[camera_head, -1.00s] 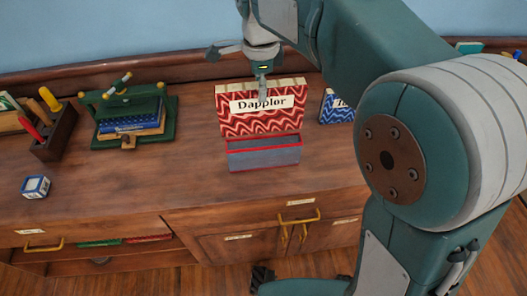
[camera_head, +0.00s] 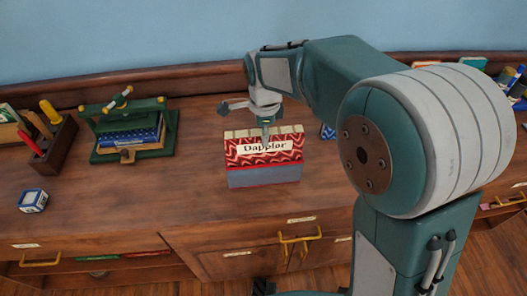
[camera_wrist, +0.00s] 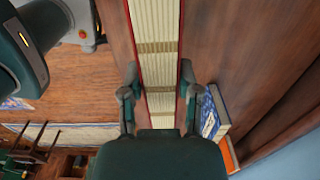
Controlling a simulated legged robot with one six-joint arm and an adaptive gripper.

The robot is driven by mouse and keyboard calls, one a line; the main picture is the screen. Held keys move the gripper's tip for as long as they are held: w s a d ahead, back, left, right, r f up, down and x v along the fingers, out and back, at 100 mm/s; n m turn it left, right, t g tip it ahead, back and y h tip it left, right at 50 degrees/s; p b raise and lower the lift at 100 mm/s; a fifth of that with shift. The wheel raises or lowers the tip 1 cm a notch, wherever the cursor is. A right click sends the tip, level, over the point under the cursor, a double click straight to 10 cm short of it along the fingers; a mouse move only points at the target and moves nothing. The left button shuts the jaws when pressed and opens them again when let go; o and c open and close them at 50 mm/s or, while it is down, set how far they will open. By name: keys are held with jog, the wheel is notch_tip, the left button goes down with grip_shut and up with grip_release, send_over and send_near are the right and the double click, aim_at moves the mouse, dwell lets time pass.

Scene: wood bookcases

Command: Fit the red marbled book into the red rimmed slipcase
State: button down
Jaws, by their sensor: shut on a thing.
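The red marbled book (camera_head: 262,158), with a white label on its face, stands upright with its lower part hidden inside the grey red rimmed slipcase (camera_head: 264,178). Its upper part shows above the rim. My gripper (camera_head: 266,138) is over the book's top edge, shut on it. In the wrist view the book's cream page edge (camera_wrist: 160,20) and red cover edges run between the fingers of my gripper (camera_wrist: 158,82). How deep the book sits inside cannot be seen.
A green book press (camera_head: 135,130) with a blue book and a tool block (camera_head: 55,145) stand to the left. A small blue and white cube (camera_head: 33,200) lies near the front. A blue book (camera_wrist: 213,115) is close beside the gripper. The counter front is clear.

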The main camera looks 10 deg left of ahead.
aim_at(264, 152)
jog(key=shift+f, duration=3.35)
jog(key=shift+c, duration=1.6)
grip_release()
jog(key=shift+f, duration=0.15)
notch_tip(264, 152, up, 12)
jog(key=shift+s+r, duration=0.1)
jog(key=shift+r, duration=0.05)
